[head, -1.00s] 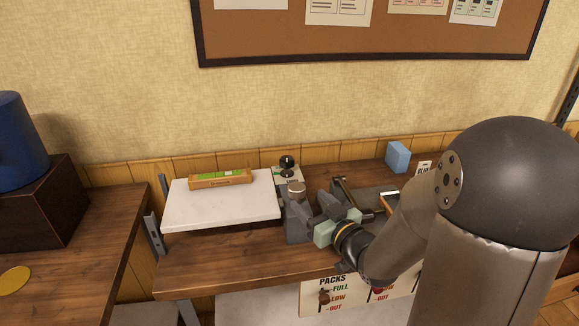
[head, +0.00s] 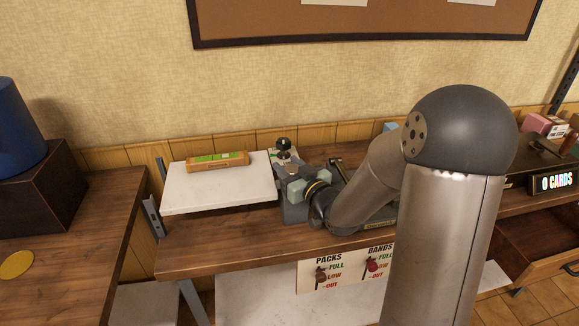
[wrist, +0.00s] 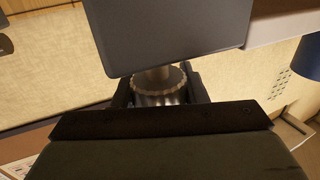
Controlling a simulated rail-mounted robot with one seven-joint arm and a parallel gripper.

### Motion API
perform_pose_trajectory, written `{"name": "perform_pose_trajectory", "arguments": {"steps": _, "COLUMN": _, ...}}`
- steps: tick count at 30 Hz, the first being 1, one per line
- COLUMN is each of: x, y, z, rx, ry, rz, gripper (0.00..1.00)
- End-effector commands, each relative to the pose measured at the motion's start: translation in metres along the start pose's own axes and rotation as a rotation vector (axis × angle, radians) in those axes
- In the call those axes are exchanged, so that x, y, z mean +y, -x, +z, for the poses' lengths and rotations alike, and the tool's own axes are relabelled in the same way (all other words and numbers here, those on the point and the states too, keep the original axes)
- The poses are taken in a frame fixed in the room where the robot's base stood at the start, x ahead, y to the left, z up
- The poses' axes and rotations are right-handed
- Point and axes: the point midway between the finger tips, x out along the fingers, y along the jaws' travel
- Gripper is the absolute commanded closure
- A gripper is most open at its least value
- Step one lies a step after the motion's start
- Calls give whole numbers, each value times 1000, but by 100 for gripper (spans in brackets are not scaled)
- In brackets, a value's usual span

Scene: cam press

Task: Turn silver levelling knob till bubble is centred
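The silver levelling knob (wrist: 160,90), with a ridged rim, shows in the wrist view between the black fingers of my gripper (wrist: 161,94). One finger is close on each side of it; whether they press on it I cannot tell. In the head view my gripper (head: 297,188) is at the right edge of the white plate (head: 235,198) and mostly hides the knob. An orange-brown spirit level (head: 217,162) with a green vial lies on the plate's back part. Its bubble is too small to make out.
A black knob (head: 283,143) stands just behind my gripper. A dark grey block (wrist: 165,35) is close to the fingers in the wrist view. My arm covers much of the bench to the right. The wooden bench front (head: 220,245) is clear.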

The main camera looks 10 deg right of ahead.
Motion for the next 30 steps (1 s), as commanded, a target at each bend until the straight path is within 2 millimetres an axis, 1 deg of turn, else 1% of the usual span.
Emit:
{"name": "perform_pose_trajectory", "arguments": {"steps": 8, "x": 0, "y": 0, "z": 1, "rx": 0, "ry": 1, "rz": 7, "gripper": 84}}
{"name": "perform_pose_trajectory", "arguments": {"steps": 14, "x": 0, "y": 0, "z": 3, "rx": 4, "ry": 4, "rz": 66, "gripper": 84}}
{"name": "perform_pose_trajectory", "arguments": {"steps": 20, "x": 1, "y": 0, "z": 7, "rx": 7, "ry": 3, "rz": 197, "gripper": 84}}
{"name": "perform_pose_trajectory", "arguments": {"steps": 30, "x": 4, "y": 1, "z": 5, "rx": 5, "ry": 0, "rz": 507, "gripper": 84}}
